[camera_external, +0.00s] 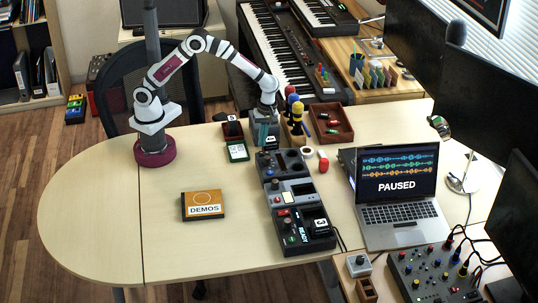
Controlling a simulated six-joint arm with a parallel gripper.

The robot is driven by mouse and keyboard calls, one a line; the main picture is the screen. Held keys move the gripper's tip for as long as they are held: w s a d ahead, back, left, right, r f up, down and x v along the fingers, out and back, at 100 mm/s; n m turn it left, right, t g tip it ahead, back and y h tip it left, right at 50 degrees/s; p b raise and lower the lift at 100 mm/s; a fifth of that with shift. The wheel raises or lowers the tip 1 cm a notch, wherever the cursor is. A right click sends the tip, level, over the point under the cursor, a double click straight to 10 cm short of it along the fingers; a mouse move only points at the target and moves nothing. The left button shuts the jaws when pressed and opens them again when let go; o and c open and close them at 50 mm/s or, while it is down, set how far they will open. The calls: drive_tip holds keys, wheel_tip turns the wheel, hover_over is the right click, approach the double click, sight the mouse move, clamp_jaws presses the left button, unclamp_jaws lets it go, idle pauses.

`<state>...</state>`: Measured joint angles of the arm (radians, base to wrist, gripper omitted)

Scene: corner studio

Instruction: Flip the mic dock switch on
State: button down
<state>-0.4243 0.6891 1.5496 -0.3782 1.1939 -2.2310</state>
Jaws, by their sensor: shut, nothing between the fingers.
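A long dark dock (273,209) lies on the table in front of my arm. It has several sections with knobs, round sockets, a small pale screen, a red button, a green spot and labels reading "READY" and "3". I take it for the mic dock, but no part of it is clearly readable as the switch, and its position cannot be told. My gripper (266,144) points down at the far end of the dock, shut and empty. I cannot tell whether it touches anything there.
Several colored mics (296,110) stand just behind and right of my gripper, near a brown tray (331,122). A "DEMOS" box (203,205) and a laptop (400,215) reading "PAUSED" flank the dock. The table's left end is clear.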

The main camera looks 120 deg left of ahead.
sight(260, 152)
drive_tip(key=shift+s+d+f, duration=0.1)
drive_tip(key=shift+d+f, duration=0.05)
drive_tip(key=shift+f, duration=1.3)
drive_tip(key=shift+s+f, duration=0.1)
drive_tip(key=shift+f, duration=0.1)
drive_tip(key=shift+w+a+r, duration=0.2)
drive_tip(key=shift+w+a, duration=0.35)
drive_tip(key=shift+w, duration=0.05)
